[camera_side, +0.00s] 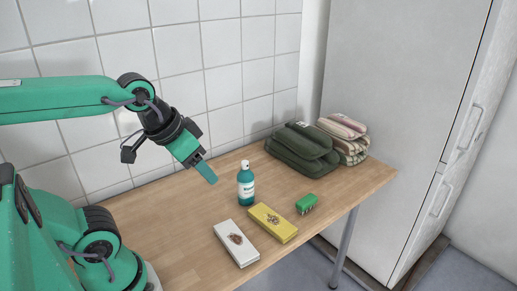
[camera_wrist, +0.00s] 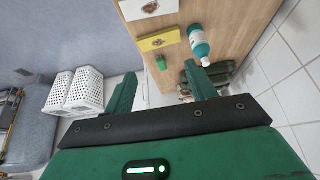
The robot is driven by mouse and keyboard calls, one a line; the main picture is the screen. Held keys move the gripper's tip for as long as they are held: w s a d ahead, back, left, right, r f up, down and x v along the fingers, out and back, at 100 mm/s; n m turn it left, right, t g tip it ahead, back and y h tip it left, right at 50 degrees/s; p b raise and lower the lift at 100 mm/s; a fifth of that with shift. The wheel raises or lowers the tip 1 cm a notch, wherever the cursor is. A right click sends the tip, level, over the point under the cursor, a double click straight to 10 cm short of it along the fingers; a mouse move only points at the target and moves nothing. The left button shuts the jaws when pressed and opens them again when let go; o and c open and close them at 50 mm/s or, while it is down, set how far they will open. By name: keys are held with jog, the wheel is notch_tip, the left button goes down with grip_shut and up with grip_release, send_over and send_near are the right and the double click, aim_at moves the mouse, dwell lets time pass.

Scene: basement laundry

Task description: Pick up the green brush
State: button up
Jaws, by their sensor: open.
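The green brush (camera_side: 307,204) lies on the wooden table near its right front edge, just right of the yellow box. In the wrist view the green brush (camera_wrist: 161,63) shows beyond my fingers, near the table's edge. My gripper (camera_side: 211,178) is above the table, left of the teal bottle and well apart from the brush. In the wrist view my gripper (camera_wrist: 155,82) has its two fingers spread with nothing between them. In the side view one finger mostly hides the other.
A teal bottle (camera_side: 246,187) stands between my gripper and the brush. A yellow box (camera_side: 272,222) and a white box (camera_side: 236,243) lie left of the brush. Folded dark green cloth (camera_side: 301,147) and striped cloth (camera_side: 344,138) are behind. White baskets (camera_wrist: 75,92) stand off the table.

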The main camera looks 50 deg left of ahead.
jog(key=w+r+g, duration=0.1)
jog(key=w+g, duration=0.1)
jog(key=w, duration=0.7)
jog(key=g, duration=0.4)
send_over(307, 199)
jog(key=shift+n, duration=0.3)
notch_tip(307, 199, down, 17)
jog(key=shift+f, duration=4.15)
jog(key=c, duration=1.1)
jog(key=shift+o, duration=0.2)
jog(key=shift+r, duration=0.2)
